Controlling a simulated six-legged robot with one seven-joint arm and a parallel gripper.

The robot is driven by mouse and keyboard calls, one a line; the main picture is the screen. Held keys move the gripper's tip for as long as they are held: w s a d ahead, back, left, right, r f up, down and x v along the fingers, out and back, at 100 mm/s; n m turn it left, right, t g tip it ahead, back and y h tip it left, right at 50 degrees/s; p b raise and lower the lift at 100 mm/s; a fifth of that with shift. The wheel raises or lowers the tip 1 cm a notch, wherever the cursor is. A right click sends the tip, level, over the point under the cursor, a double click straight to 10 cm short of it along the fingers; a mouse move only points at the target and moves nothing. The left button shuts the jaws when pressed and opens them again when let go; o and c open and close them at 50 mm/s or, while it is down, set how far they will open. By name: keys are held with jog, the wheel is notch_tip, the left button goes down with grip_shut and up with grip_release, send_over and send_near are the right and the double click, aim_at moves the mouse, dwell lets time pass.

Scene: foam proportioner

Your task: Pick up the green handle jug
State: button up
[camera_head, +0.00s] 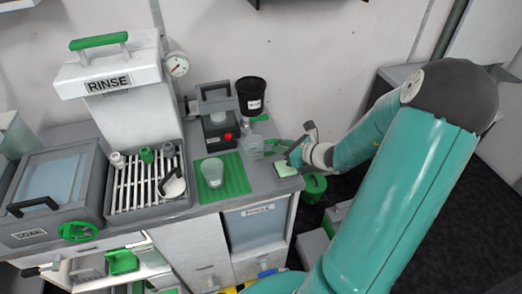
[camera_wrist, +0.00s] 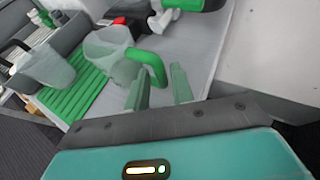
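The green handle jug (camera_wrist: 108,47) is a clear, pale container with a curved green handle (camera_wrist: 150,60), standing on the grey counter in the wrist view. In the head view the jug (camera_head: 253,148) stands near the counter's right end, with its handle to the right. My gripper (camera_wrist: 158,70) is open, with its two pale green fingers apart. The handle's near end shows between the fingertips in the wrist view; I cannot tell whether they touch it. In the head view my gripper (camera_head: 289,150) is just right of the handle.
A clear cup (camera_head: 213,172) stands on a ribbed green mat (camera_head: 236,182) left of the jug. A black container (camera_head: 251,97) and a grey device with a red knob (camera_head: 216,118) stand behind.

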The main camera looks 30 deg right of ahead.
jog(key=x, duration=0.2)
jog(key=shift+w+a, duration=0.1)
jog(key=shift+w, duration=0.15)
grip_shut()
jog(key=shift+r, duration=0.15)
jog(key=shift+r, duration=1.05)
jog(key=s+a+r, duration=0.5)
jog(key=s+r, duration=0.5)
jog(key=s, duration=0.3)
jog(key=shift+r, duration=0.2)
